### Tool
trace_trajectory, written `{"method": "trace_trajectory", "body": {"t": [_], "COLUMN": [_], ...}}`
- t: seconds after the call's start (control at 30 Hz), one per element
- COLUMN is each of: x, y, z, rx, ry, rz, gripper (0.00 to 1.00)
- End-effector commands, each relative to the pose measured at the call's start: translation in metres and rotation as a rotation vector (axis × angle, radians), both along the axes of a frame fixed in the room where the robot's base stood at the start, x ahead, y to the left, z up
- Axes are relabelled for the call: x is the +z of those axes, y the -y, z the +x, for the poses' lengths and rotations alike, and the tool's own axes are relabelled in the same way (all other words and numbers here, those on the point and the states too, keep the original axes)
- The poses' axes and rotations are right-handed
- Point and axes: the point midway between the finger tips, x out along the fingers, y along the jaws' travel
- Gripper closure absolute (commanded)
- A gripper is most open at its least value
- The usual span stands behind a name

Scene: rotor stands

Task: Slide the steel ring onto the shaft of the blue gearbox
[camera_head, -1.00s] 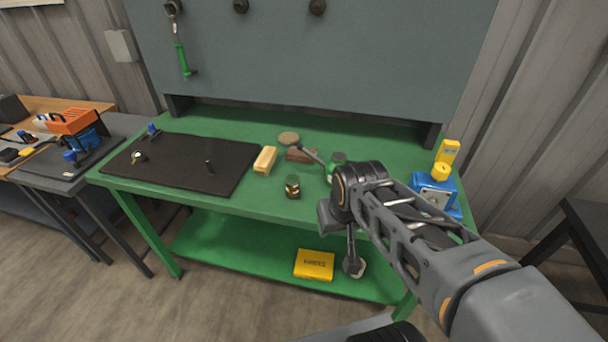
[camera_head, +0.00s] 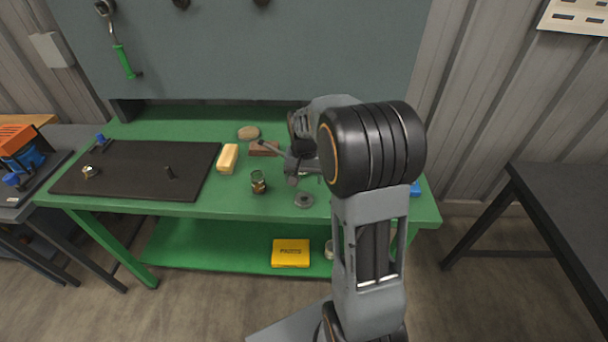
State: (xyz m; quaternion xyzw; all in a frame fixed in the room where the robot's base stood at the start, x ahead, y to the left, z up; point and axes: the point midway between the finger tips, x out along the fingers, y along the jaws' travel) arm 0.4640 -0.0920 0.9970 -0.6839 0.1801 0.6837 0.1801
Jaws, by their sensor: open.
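A flat grey disc (camera_head: 303,200), likely the steel ring, lies on the green bench near its front edge; I cannot make out a hole in it. The blue gearbox (camera_head: 416,188) is almost wholly behind my arm at the right end of the bench. Only a blue sliver shows, and its shaft is hidden. My gripper (camera_head: 291,178) is open over the bench, just up and left of the grey disc in the picture. It looks empty, though its fingers are small and partly hidden.
A small jar (camera_head: 258,183), a yellow block (camera_head: 228,158) and a brown block (camera_head: 264,148) stand left of my gripper. A yellow box (camera_head: 290,252) lies on the lower shelf.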

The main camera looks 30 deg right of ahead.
Motion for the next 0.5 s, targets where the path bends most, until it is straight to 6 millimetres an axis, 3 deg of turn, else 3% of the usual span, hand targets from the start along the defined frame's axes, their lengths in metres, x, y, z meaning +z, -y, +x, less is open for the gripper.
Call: {"method": "trace_trajectory", "body": {"t": [0.5], "x": [-0.069], "y": [0.000], "z": [-0.001], "rx": [0.000], "ry": [-0.002], "rz": [0.001], "gripper": [0.15]}}
